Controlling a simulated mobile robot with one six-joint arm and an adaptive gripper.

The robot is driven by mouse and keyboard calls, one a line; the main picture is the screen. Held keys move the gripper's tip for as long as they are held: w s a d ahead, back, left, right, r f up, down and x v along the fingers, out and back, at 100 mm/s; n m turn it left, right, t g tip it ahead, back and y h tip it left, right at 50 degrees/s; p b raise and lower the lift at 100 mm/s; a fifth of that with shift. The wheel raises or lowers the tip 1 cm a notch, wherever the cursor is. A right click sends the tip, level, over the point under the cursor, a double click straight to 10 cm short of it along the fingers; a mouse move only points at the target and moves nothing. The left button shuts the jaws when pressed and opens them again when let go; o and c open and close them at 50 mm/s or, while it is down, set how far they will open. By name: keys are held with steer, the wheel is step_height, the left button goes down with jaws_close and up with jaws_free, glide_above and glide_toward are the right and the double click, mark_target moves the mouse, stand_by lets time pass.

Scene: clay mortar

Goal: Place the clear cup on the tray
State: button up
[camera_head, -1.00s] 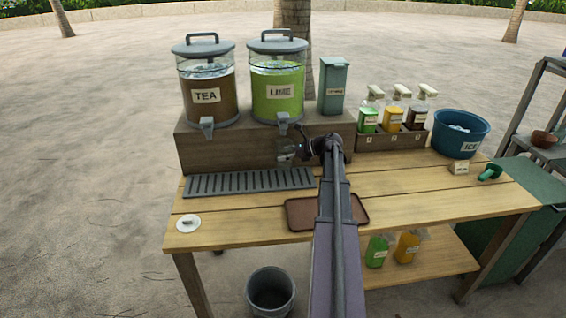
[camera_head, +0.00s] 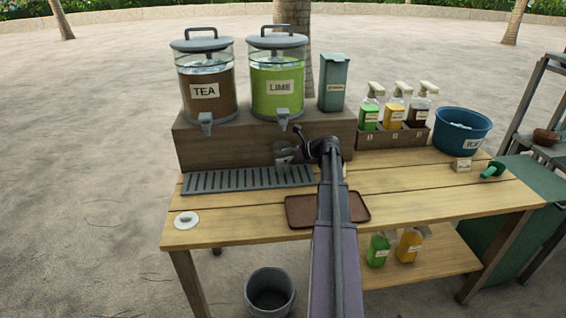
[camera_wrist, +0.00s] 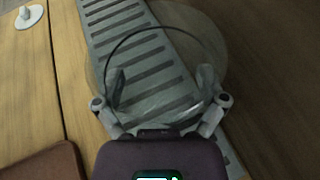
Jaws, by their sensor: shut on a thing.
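The clear cup (camera_wrist: 150,65) is between the fingers of my gripper (camera_wrist: 160,95) in the wrist view, with the slatted drip grate visible through it. In the head view the cup (camera_head: 284,156) shows small beside my gripper (camera_head: 296,153), above the right end of the grate and in front of the wooden riser. My gripper is shut on the cup. The brown tray (camera_head: 300,212) lies on the table, partly hidden behind my arm. The tray's corner (camera_wrist: 45,160) also shows at the lower left of the wrist view.
The drip grate (camera_head: 250,180) lies left of the tray. The riser (camera_head: 225,152) bears the tea dispenser (camera_head: 207,92) and the lime dispenser (camera_head: 277,90). A white lid (camera_head: 186,221) lies at the table's left. The blue ice tub (camera_head: 461,131) stands at the right.

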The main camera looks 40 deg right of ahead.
steer(key=shift+f+b, duration=0.35)
steer(key=shift+f, duration=0.2)
steer(key=o, duration=0.7)
steer(key=shift+r, duration=0.1)
steer(key=shift+o, duration=0.2)
steer(key=shift+r, duration=0.15)
steer(key=shift+r+p, duration=0.15)
steer(key=shift+p, duration=0.25)
steer(key=p+v, duration=0.4)
steer(key=v, duration=0.8)
